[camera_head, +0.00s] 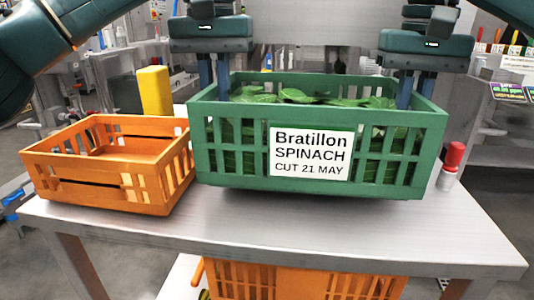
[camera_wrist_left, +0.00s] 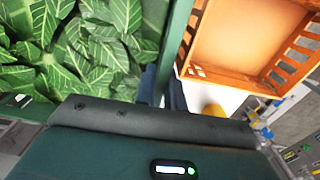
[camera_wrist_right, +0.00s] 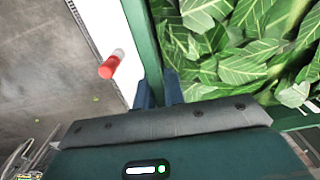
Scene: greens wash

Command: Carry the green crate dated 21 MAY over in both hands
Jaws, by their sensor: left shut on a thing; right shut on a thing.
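The green crate (camera_head: 222,158) is full of leafy spinach (camera_head: 300,96). Its white front label (camera_head: 310,153) reads Bratillon SPINACH CUT 21 MAY. It is level, and the dark shadow under it suggests that it is a little above the steel table (camera_head: 290,230). My left gripper (camera_head: 214,82) is shut on the crate's left wall, and my right gripper (camera_head: 405,88) is shut on its right wall. The crate wall also shows between the fingers in the left wrist view (camera_wrist_left: 178,35) and the right wrist view (camera_wrist_right: 143,40).
An empty orange crate (camera_head: 100,180) stands on the table close to the green crate's left side. A red-capped shaker (camera_head: 450,165) stands just right of it. A yellow post-like thing (camera_head: 155,90) is behind. Another orange crate (camera_head: 305,282) is under the table. The table's front strip is clear.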

